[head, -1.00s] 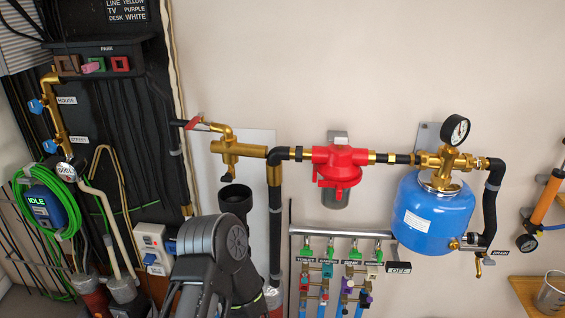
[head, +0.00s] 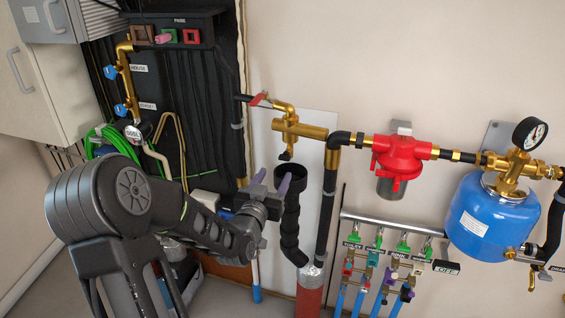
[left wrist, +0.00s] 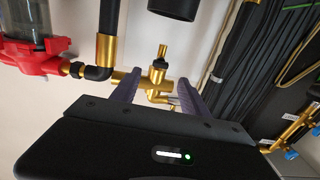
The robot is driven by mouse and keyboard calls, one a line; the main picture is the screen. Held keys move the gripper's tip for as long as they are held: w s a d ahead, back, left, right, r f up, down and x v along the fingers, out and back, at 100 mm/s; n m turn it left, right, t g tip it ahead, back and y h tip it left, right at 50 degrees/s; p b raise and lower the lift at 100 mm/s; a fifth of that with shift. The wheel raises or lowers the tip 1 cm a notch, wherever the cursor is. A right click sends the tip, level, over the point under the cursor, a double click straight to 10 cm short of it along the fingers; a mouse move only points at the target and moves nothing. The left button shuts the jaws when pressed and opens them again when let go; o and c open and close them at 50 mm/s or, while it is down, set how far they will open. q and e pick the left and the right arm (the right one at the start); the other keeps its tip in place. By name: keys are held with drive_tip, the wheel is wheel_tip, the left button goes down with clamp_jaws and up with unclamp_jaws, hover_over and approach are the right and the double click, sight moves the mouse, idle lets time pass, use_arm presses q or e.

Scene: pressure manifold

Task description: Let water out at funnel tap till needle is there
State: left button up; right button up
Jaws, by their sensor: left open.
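The brass funnel tap (head: 298,129) is on the wall pipe, with a red lever (head: 260,98) at its upper left. Its spout points down over a black funnel (head: 290,172). My left gripper (head: 271,180) is open, its purple fingers in front of and left of the funnel, below the tap. In the left wrist view, the brass tap body (left wrist: 156,76) shows between and beyond the open fingers (left wrist: 157,88); the red lever cannot be made out there. The round gauge (head: 530,133) tops the blue tank's brass fitting; its needle reading is too small to tell. My right gripper is not in view.
A red filter (head: 398,157) and a blue tank (head: 490,218) are to the right. Small green-handled valves (head: 378,236) sit below. A black cable panel (head: 200,90) is at the left. The wall above the pipe is clear.

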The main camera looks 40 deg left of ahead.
sight(284, 159)
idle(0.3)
use_arm(q)
drive_tip(key=p+x, duration=0.1)
drive_tip(key=x, duration=0.6)
drive_tip(key=shift+w+a+p, duration=0.15)
drive_tip(key=shift+w+p, duration=0.15)
drive_tip(key=shift+w, duration=0.05)
drive_tip(key=shift+c, duration=0.4)
clamp_jaws()
